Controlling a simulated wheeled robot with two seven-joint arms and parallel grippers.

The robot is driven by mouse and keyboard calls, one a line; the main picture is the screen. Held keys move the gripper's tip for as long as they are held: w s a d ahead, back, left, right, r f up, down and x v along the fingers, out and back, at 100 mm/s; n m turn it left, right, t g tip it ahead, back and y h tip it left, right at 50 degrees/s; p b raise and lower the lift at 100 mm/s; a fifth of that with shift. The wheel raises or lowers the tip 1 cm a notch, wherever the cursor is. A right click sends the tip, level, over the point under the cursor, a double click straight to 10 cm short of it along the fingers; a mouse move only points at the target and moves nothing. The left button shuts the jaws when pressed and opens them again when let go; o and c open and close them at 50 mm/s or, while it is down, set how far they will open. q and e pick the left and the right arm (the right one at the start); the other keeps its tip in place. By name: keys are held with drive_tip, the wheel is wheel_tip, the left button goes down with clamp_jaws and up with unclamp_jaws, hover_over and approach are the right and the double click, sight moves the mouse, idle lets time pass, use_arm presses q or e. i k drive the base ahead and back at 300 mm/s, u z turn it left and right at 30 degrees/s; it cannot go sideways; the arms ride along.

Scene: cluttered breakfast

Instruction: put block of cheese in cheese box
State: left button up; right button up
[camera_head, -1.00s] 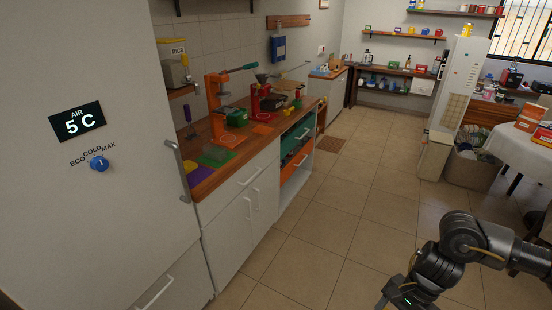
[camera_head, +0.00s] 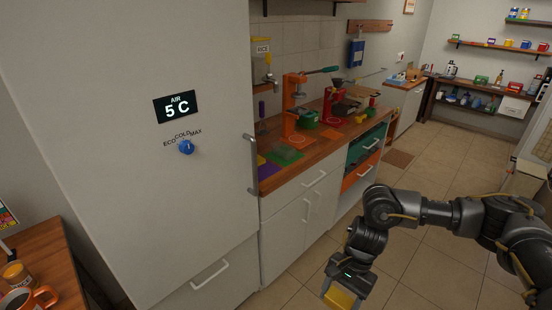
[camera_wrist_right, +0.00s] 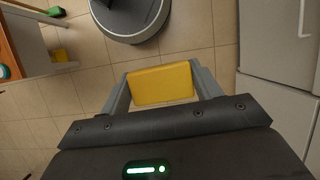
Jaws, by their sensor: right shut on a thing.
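The block of cheese (camera_wrist_right: 160,84) is a yellow slab held between the two fingers of my right gripper (camera_wrist_right: 162,80) in the wrist view. In the head view the yellow block (camera_head: 341,298) hangs below my right gripper (camera_head: 345,291) at the lower edge, above the floor and clear of the furniture. I cannot make out a cheese box for certain in either view. My left gripper is out of view.
A tall white fridge (camera_head: 130,120) with a blue dial stands at left. Beside it runs a wooden counter (camera_head: 272,184) with an orange press (camera_head: 291,105) and other items. A small wooden table (camera_head: 50,262) with mugs is at lower left. Tiled floor (camera_head: 425,240) is open at right.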

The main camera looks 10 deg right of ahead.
sight(284, 155)
drive_tip(key=i, duration=1)
